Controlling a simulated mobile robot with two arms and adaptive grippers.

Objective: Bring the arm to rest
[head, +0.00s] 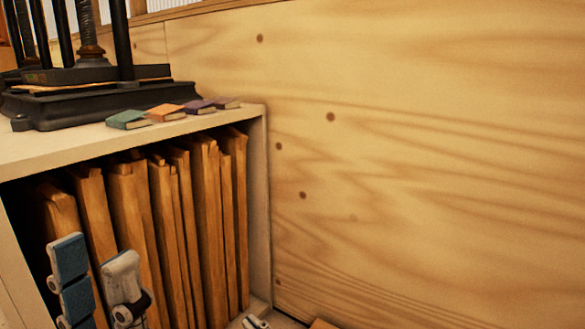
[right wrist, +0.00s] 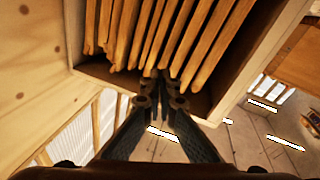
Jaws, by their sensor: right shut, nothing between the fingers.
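In the head view my left gripper (head: 97,252) is at the lower left, in front of the boards in the shelf. Its two fingers stand apart, one with blue pads facing the camera, with no object seen between them. In the right wrist view my right gripper (right wrist: 160,82) has its dark fingers together and empty, near the open front of the shelf. A small pale tip at the bottom edge of the head view may be part of it, but too little shows to tell. The rest of both arms is hidden.
A pale shelf (head: 259,200) holds several upright wooden boards (head: 205,200), also seen in the right wrist view (right wrist: 170,35). A black press (head: 100,105) and several small books (head: 166,112) stand on top. A plywood wall (head: 430,150) closes off the right.

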